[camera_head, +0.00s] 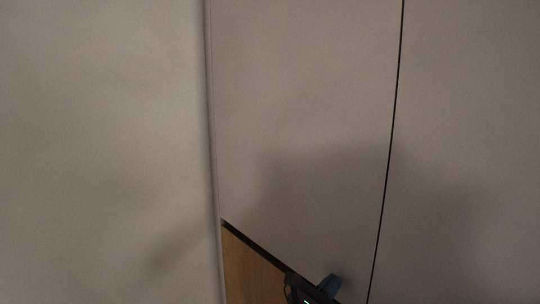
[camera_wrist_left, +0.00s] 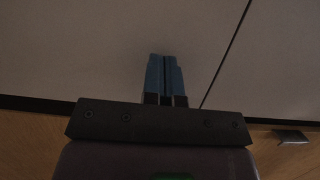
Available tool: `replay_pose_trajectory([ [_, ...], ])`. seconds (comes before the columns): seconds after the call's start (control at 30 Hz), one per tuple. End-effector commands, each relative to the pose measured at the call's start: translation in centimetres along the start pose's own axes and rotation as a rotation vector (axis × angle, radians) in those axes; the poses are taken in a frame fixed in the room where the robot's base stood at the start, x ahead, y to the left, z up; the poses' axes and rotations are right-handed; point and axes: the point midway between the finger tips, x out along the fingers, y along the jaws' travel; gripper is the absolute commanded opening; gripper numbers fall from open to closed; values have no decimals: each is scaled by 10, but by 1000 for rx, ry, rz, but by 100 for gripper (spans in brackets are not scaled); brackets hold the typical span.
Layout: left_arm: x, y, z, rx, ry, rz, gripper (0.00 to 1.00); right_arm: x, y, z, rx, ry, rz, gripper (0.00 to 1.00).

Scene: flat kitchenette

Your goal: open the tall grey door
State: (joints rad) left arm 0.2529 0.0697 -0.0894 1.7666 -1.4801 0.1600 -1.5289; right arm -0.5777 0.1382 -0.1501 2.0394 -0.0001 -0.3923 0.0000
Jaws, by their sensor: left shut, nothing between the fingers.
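Tall grey flat fronts fill the head view. A middle grey panel (camera_head: 300,110) and a right grey panel (camera_head: 470,130) meet at a thin dark seam. I cannot tell which of them is the tall grey door, and no handle shows. My left gripper (camera_head: 330,284) is at the bottom of the head view, in front of the middle panel and left of the seam. In the left wrist view its blue fingers (camera_wrist_left: 165,75) are together and empty, with grey panel (camera_wrist_left: 80,50) behind them. I cannot tell whether they touch it. My right gripper is out of view.
A pale grey surface (camera_head: 100,120) with a vertical edge stands at the left of the head view. Wood-coloured floor (camera_head: 245,268) shows below a dark strip at the panel's foot. A small dark object (camera_wrist_left: 291,137) is at the right of the wrist view.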

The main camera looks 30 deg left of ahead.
Motion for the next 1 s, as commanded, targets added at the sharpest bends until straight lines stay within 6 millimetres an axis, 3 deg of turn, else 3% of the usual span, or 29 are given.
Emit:
replay_pose_trajectory([
  [0.3,9,0,-3,0,0,0,0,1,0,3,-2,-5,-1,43],
  [0.43,2,0,0,1,0,0,0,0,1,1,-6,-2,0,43],
  [0.7,-51,0,17,1,0,0,0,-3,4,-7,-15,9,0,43],
  [1.0,-113,0,32,0,3,0,0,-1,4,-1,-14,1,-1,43],
])
